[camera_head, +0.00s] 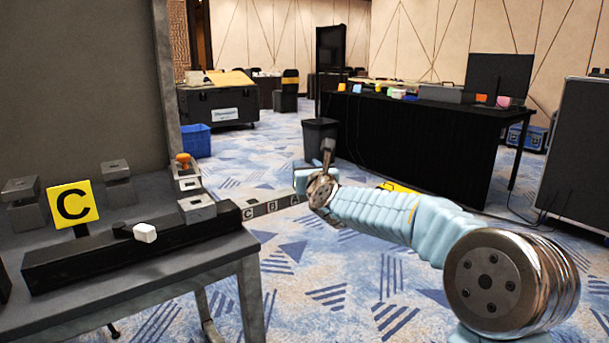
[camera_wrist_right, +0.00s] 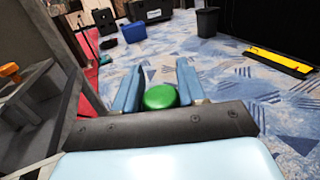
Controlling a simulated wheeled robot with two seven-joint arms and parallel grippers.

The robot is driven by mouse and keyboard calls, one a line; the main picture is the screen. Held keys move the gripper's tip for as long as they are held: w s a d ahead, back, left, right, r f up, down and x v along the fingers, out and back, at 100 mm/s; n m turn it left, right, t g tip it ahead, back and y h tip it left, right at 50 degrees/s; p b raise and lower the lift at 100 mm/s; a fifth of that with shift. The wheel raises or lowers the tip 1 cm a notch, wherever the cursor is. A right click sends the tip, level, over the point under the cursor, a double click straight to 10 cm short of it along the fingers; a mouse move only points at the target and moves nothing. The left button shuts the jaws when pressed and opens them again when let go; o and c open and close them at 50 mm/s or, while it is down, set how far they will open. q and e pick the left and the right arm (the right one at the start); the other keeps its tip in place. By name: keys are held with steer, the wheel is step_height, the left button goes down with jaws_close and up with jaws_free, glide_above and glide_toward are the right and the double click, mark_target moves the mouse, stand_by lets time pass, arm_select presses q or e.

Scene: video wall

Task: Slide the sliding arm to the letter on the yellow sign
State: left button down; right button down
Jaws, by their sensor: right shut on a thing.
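The yellow sign (camera_head: 73,204) with a black letter C stands on the left table. The sliding arm (camera_head: 260,209) is a flat grey strip sticking out past the table's right edge. It bears the letters C, B and A from left to right, and its far end is hidden behind my right arm. My right gripper (camera_wrist_right: 159,88) is shut on a round green knob (camera_wrist_right: 160,97), with one light blue finger on each side. In the head view my wrist hides the fingertips and the knob. I cannot see how the knob joins the strip. My left gripper is not in view.
An orange-topped part (camera_head: 183,160) stands behind. A black bin (camera_head: 319,140) and blue crate (camera_head: 196,140) stand beyond on open carpet.

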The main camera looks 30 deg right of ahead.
steer(key=c, duration=0.7)
jaws_free()
steer(key=shift+c, duration=0.2)
steer(key=shift+s, duration=0.1)
steer(key=b+v, duration=0.2)
steer(key=v, duration=1.1)
steer(key=shift+s, duration=0.3)
steer(key=shift+a, duration=0.1)
